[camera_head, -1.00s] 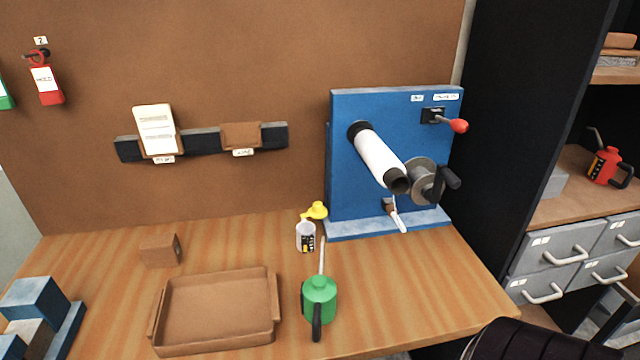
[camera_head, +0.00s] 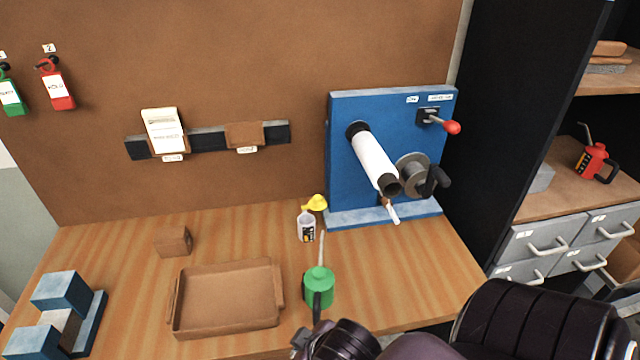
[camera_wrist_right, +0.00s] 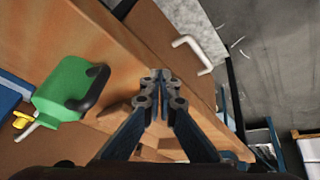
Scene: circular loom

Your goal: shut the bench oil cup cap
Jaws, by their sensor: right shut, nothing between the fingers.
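The oil cup (camera_head: 306,229) is a small white cup with a dark label, standing on the bench left of the blue machine. Its yellow cap (camera_head: 317,203) is open, raised at the cup's back right side. In the right wrist view the yellow cap (camera_wrist_right: 22,119) shows at the left edge, partly hidden behind the green oil can (camera_wrist_right: 68,88). My right gripper (camera_wrist_right: 158,90) is shut and empty, near the bench's front edge and apart from the cup. In the head view my right arm comes in from the lower right. My left gripper is out of view.
The green oil can (camera_head: 319,286) stands in front of the cup, its spout pointing up beside it. A brown tray (camera_head: 174,300) lies to the left. The blue machine (camera_head: 343,195) with a white roller stands behind right. Bench space right of the can is clear.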

